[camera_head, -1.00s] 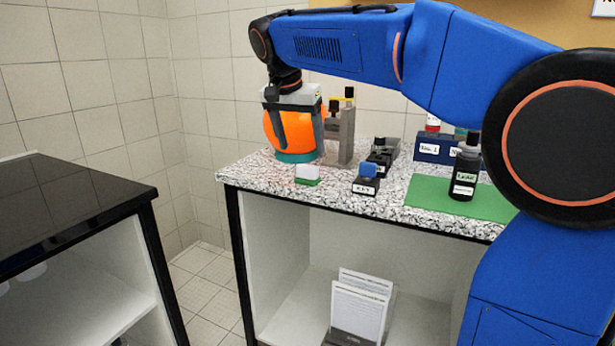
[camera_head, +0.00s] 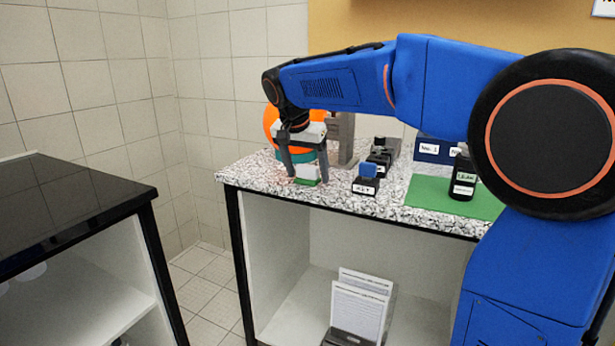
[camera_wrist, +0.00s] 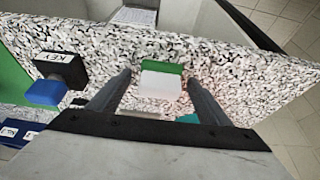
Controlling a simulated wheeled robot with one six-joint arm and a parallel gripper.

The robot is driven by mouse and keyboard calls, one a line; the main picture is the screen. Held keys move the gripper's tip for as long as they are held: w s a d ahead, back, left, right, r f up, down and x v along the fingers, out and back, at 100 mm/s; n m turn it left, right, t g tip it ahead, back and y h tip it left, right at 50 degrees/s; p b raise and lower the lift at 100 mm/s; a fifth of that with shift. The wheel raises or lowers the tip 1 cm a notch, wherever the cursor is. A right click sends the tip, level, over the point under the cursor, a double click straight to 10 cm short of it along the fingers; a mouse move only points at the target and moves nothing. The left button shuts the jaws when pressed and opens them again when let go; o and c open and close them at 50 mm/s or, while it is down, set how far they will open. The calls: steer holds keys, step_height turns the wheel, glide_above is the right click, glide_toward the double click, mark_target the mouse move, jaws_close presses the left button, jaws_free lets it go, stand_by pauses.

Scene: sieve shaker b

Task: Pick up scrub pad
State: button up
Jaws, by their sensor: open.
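The scrub pad (camera_head: 307,174) is a small block, white on one part and green on the other. It lies on the speckled granite counter (camera_head: 240,176) near its front edge. In the wrist view the scrub pad (camera_wrist: 161,81) sits between the two finger lines, a little beyond the tips. My gripper (camera_head: 308,180) is open and points down over the pad, one finger on each side. In the wrist view the gripper (camera_wrist: 160,82) shows a gap between each finger and the pad.
A key block with a blue top (camera_head: 366,180) stands right of the pad. An orange ball-like object (camera_head: 270,122) on a teal base is behind my gripper. A dark bottle (camera_head: 463,175) stands on a green mat (camera_head: 430,196). The counter's front edge is close to the pad.

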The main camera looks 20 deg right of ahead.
mark_target(306, 166)
steer(key=shift+c, duration=0.6)
steer(key=c, duration=1)
step_height(306, 166, up, 10)
steer(key=shift+r, duration=0.1)
steer(key=shift+o, duration=0.4)
steer(key=shift+w+a, duration=0.1)
